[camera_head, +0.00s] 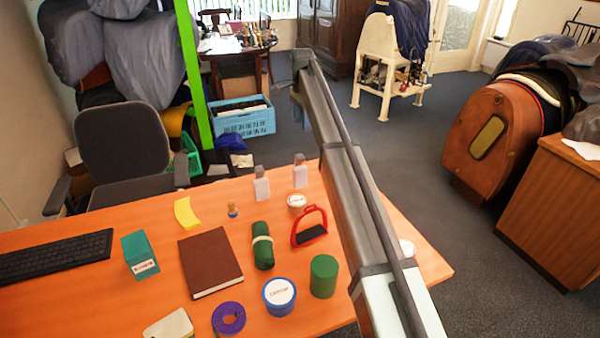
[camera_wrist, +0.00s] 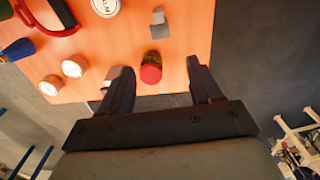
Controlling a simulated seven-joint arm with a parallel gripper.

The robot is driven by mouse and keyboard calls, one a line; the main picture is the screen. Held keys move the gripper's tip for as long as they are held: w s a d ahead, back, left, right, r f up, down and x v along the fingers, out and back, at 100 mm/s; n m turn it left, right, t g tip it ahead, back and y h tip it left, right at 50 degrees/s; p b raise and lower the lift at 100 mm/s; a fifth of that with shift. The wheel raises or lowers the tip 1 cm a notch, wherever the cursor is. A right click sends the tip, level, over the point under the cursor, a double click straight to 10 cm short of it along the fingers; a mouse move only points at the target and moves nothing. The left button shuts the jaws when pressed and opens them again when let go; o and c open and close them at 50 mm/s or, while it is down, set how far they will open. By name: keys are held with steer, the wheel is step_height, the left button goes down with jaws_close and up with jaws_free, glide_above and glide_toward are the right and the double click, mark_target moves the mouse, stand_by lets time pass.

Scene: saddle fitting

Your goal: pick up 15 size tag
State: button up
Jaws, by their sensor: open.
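I cannot make out a tag marked 15 in either view. In the wrist view, a small grey block-shaped piece (camera_wrist: 160,30) and two white-topped round pieces (camera_wrist: 72,68) (camera_wrist: 49,85) lie on the orange desk, any marking too small to read. A third pale piece is partly hidden by the left finger. My gripper (camera_wrist: 162,77) is open and empty, with a red-topped jar (camera_wrist: 151,70) showing between its fingers. In the head view my gripper (camera_head: 300,65) is beyond the far edge of the desk, and my arm hides part of the desk's right side.
The desk (camera_head: 100,295) holds a brown book (camera_head: 210,260), green roll (camera_head: 263,250), red stirrup (camera_head: 310,228), blue-rimmed tin (camera_head: 279,295), green cylinder (camera_head: 324,276) and two grey-capped bottles (camera_head: 261,187) (camera_head: 300,172). A chair (camera_head: 122,145) stands behind it.

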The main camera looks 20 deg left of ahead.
steer(key=shift+c, duration=0.4)
steer(key=n+t+y, duration=0.3)
steer(key=n, duration=1.5)
glide_toward(299, 155)
steer(key=x, duration=1.2)
steer(key=shift+w+a+f, duration=0.1)
jaws_close()
